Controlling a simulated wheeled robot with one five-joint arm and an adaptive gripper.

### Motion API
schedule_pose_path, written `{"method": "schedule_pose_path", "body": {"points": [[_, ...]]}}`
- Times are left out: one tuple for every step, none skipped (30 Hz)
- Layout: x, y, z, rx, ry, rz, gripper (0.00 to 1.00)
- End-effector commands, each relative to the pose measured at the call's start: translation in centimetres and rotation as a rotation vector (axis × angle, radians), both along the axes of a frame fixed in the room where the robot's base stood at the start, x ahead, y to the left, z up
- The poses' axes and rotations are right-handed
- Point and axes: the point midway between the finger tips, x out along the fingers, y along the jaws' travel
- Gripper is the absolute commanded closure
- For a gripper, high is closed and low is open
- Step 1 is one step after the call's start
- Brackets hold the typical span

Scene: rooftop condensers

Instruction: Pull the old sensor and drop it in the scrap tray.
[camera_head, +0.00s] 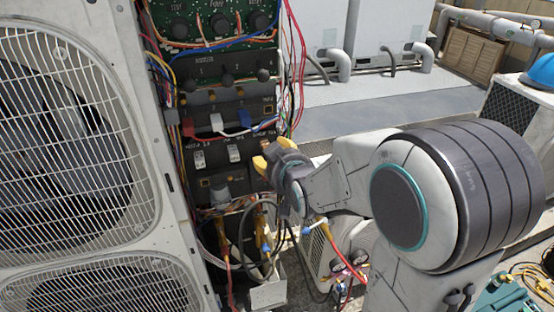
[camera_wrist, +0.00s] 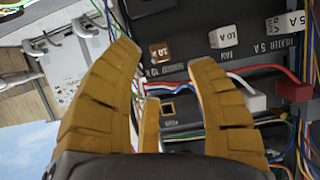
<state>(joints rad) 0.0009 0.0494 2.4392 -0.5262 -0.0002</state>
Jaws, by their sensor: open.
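The old sensor is probably the brown block (camera_wrist: 160,52) marked 10 K, beside the printed word SENSOR in the wrist view. It sits on the dark panel. My gripper (camera_wrist: 165,56) is open, with its yellow fingers either side of the line to this block, and nothing shows held between them. In the head view my gripper (camera_head: 262,158) is at the panel's right side, by the lower row of blocks, and hides part of it. A pale box-like tray (camera_head: 268,296) stands below the cabinet; I cannot tell whether it is the scrap tray.
White blocks marked FAN (camera_wrist: 226,37) and HEATER (camera_wrist: 283,25) sit beside the brown one. An empty square socket (camera_wrist: 168,108) and loose wires (camera_wrist: 250,69) are close by. A hose and cables (camera_head: 246,235) hang below the panel. The condenser grille (camera_head: 70,130) stands left.

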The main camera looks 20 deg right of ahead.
Motion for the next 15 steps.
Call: {"method": "schedule_pose_path", "body": {"points": [[0.6, 0.0, -0.3, 0.0, 0.003, 0.0, 0.48], [0.9, 0.0, -0.3, 0.0, 0.001, 0.0, 0.48], [1.3, 0.0, -0.5, 0.0, 0.003, 0.0, 0.48], [1.6, 0.0, -0.7, 0.0, 0.003, 0.0, 0.48], [1.9, 0.0, -0.8, 0.0, 0.003, 0.0, 0.48], [2.3, 0.0, -1.0, 0.0, 0.003, 0.0, 0.48], [2.6, 0.0, -1.1, 0.0, 0.002, 0.0, 0.48], [2.8, 0.0, -1.2, 0.0, 0.003, 0.0, 0.48], [3.2, 0.0, -1.3, 0.0, 0.002, 0.0, 0.48], [3.4, 0.0, -1.4, 0.0, 0.002, 0.0, 0.48], [3.6, 0.0, -1.5, 0.0, 0.002, 0.0, 0.48], [3.8, 0.0, -1.6, 0.0, 0.003, 0.0, 0.48], [4.0, 0.0, -1.6, 0.0, 0.002, 0.0, 0.48], [4.1, 0.0, -1.7, 0.0, 0.002, 0.0, 0.48], [4.3, 0.0, -1.8, 0.0, 0.002, 0.0, 0.48]]}}
